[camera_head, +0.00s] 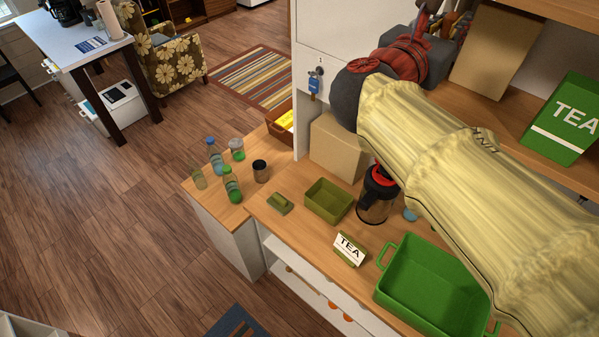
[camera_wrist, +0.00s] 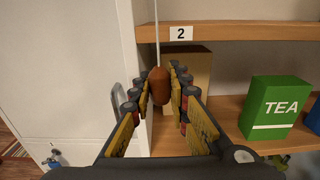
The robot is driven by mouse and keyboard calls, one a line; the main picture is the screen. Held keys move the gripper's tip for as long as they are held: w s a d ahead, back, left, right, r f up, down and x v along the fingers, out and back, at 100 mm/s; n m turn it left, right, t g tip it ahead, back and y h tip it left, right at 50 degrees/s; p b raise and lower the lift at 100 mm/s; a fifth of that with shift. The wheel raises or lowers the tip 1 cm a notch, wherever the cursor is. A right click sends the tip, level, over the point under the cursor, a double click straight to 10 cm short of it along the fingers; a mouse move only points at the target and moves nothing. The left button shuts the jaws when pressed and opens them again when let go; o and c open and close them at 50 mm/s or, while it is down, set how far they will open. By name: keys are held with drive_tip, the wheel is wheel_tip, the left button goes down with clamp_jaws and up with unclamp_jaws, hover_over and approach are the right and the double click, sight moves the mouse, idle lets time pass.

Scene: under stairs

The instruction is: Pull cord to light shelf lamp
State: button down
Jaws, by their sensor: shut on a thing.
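In the wrist view, a reddish-brown cord pull (camera_wrist: 159,86) hangs on a thin pale cord (camera_wrist: 157,30) that runs up out of the picture. My gripper (camera_wrist: 160,82) has its two fingers on either side of the pull and is shut on it. In the head view, my gripper (camera_head: 424,18) is at the top, in front of the shelf unit, and the pull cannot be made out there. The shelf lamp is in neither view.
A green TEA box (camera_wrist: 274,107) and a cardboard box (camera_wrist: 190,75) stand on the shelf behind, beneath an upper board labelled 2 (camera_wrist: 181,33). A white panel (camera_wrist: 75,70) is close at left. Below are a green tray (camera_head: 385,290), a coffee pot (camera_head: 375,205) and jars.

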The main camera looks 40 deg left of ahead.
drive_tip(key=shift+r, duration=0.1)
drive_tip(key=shift+r+p, duration=0.9)
drive_tip(key=shift+r, duration=0.25)
drive_tip(key=c, duration=1.4)
unclamp_jaws()
drive_tip(key=shift+s, duration=0.1)
drive_tip(key=s, duration=0.8)
drive_tip(key=shift+s+a+b, duration=0.35)
drive_tip(key=shift+s+b, duration=0.05)
